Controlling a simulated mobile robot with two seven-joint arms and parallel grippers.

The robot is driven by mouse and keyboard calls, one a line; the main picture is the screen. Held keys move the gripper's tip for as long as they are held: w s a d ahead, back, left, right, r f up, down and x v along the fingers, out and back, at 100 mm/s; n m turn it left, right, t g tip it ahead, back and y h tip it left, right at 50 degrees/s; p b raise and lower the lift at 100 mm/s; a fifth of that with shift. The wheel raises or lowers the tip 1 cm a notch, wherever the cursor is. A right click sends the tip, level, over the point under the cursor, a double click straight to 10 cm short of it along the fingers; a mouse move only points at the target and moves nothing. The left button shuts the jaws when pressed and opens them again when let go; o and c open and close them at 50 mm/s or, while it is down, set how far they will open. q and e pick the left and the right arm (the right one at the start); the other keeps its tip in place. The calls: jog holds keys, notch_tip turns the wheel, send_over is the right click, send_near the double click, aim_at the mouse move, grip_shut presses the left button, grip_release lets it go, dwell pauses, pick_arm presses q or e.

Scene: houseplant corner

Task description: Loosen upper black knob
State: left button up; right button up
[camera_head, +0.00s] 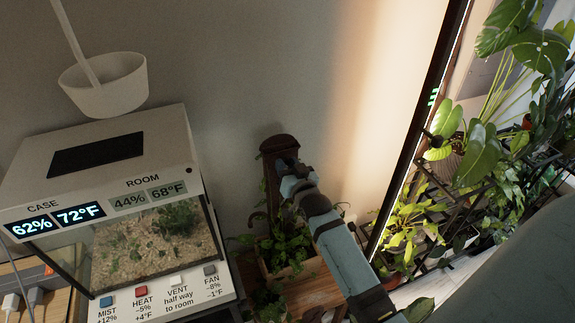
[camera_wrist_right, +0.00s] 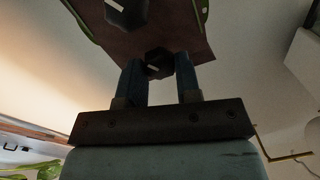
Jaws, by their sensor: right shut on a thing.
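A dark brown wooden post (camera_head: 272,200) with a rounded top stands against the wall behind a planter. My right gripper (camera_head: 287,168) reaches its upper part from the lower right. In the right wrist view, the upper black knob (camera_wrist_right: 158,64) sits near the end of the brown board (camera_wrist_right: 190,38), between the two blue fingers of my right gripper (camera_wrist_right: 158,75), which is shut on it. A second black knob (camera_wrist_right: 126,12) with a white mark shows farther along the board, partly cut off by the frame. In the head view the gripper hides the knobs. My left gripper is out of view.
A glass case (camera_head: 155,240) with lit displays and several coloured buttons stands at the left. A white cup-shaped fixture (camera_head: 104,88) hangs above it. A leafy planter (camera_head: 285,262) sits below the post. Racked plants (camera_head: 480,165) fill the right.

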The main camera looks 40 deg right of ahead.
jog(key=n+p, duration=0.2)
jog(key=n, duration=0.1)
jog(key=shift+r+n, duration=0.25)
jog(key=shift+n, duration=0.05)
jog(key=n+p, duration=0.1)
jog(key=n, duration=0.1)
jog(key=shift+n+g, duration=0.3)
jog(key=shift+w+a+f+n+h+p, duration=0.1)
jog(key=shift+n+h, duration=0.25)
jog(key=shift+n, duration=3.3)
jog(key=shift+w+d+r+n+h+p, duration=0.15)
jog(key=shift+n+h, duration=0.15)
jog(key=shift+n, duration=3.3)
jog(key=shift+s+a+f+n+h+p, duration=0.15)
jog(key=shift+n+h, duration=0.2)
jog(key=shift+n, duration=3.3)
jog(key=shift+w, duration=0.1)
